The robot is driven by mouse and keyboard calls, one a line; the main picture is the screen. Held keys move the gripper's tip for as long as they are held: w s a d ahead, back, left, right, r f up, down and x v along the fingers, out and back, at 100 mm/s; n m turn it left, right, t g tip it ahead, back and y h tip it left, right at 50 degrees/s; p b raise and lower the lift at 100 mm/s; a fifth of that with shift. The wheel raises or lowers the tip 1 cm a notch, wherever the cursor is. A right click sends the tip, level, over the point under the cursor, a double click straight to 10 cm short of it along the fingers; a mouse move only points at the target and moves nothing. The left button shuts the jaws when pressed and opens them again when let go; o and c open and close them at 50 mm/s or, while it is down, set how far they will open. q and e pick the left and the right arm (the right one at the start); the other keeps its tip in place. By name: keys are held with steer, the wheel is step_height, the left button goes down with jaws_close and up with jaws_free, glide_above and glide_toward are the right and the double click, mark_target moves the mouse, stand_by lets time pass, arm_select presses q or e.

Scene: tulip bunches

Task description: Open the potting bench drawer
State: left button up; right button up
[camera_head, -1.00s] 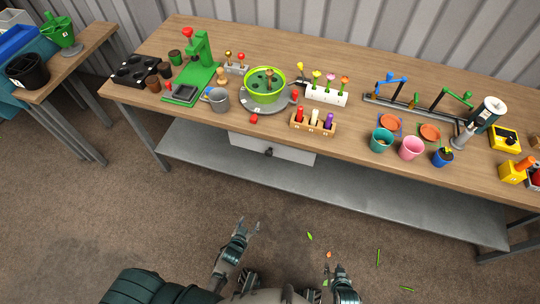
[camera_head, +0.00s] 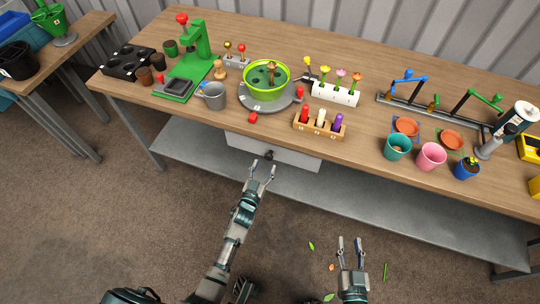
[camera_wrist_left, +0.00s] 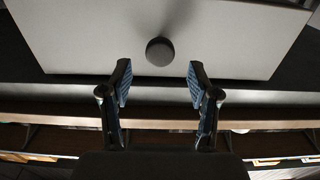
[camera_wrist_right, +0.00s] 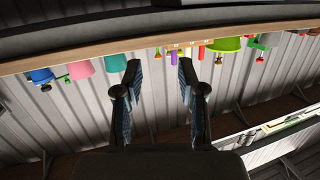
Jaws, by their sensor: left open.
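The potting bench drawer (camera_head: 296,157) is a light grey front under the bench top, with a dark round knob (camera_head: 269,155). It looks closed. In the left wrist view the drawer front (camera_wrist_left: 90,35) fills the upper part, and its knob (camera_wrist_left: 160,51) lies between and just beyond the finger tips. My left gripper (camera_head: 262,173) is open and empty, just in front of and slightly below the knob in the head view, apart from it. My right gripper (camera_head: 351,249) is open and empty, low over the floor, away from the drawer.
The wooden bench top (camera_head: 230,125) carries a green bowl (camera_head: 265,77), a grey mug (camera_head: 213,95), a tool block (camera_head: 320,124), pots and a green press (camera_head: 190,65). A grey lower shelf (camera_head: 380,205) runs below the drawer. Leaf scraps lie on the floor.

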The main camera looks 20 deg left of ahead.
mark_target(268, 159)
arm_select(q)
steer(key=w, duration=0.2)
steer(key=w+b, duration=0.1)
steer(key=w, duration=0.1)
steer(key=shift+w+d+f, duration=0.1)
steer(key=shift+w+f, duration=0.1)
steer(key=shift+w, duration=0.15)
steer(key=shift+w+r, duration=0.15)
steer(key=shift+w, duration=0.4)
arm_select(e)
steer(key=shift+w+a+r+t+y, duration=0.1)
steer(key=shift+a+r+t+y, duration=0.1)
steer(key=shift+r+t, duration=0.65)
steer(key=shift+w+a+r+t+y, duration=0.1)
steer(key=shift+r+t+y, duration=0.1)
steer(key=shift+r+t, duration=0.65)
steer(key=shift+r, duration=0.2)
arm_select(q)
steer(key=shift+r, duration=0.1)
jaws_close()
arm_select(e)
steer(key=shift+g, duration=0.3)
